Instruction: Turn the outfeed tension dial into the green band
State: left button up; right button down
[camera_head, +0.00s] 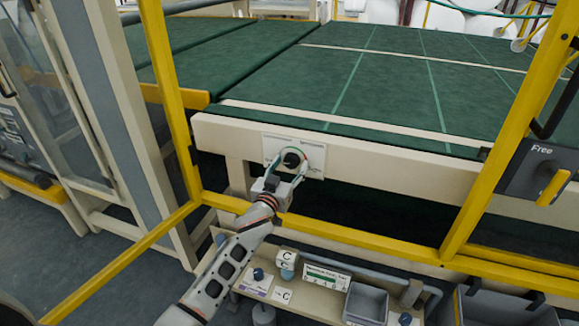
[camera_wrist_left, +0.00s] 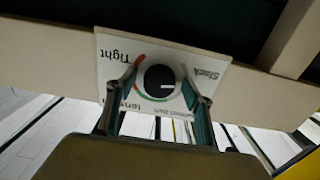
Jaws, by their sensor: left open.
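The outfeed tension dial is a black round knob (camera_head: 292,158) on a white plate (camera_head: 314,156) fixed to the cream conveyor rail. In the left wrist view the knob (camera_wrist_left: 160,79) appears upside down, with "Tight" at left and "Slack" at right. Its white pointer mark points to the right there. A red and green arc shows beside the knob, partly hidden by a finger. My left gripper (camera_head: 286,167) is open, with one finger on each side of the knob; I cannot tell whether they touch it. My right gripper is not in view.
Yellow guard posts (camera_head: 166,95) stand left and right of the dial, and a yellow rail (camera_head: 350,240) runs below. A shelf below holds a grey bin (camera_head: 366,304) and small knobs. A "Free" lever (camera_head: 553,187) is at right. Green belts (camera_head: 400,85) lie behind.

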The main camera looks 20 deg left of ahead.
pick_arm(q)
jog(key=c, duration=1.1)
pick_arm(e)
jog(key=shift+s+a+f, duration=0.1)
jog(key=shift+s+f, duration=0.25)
pick_arm(q)
jog(key=shift+m, duration=0.3)
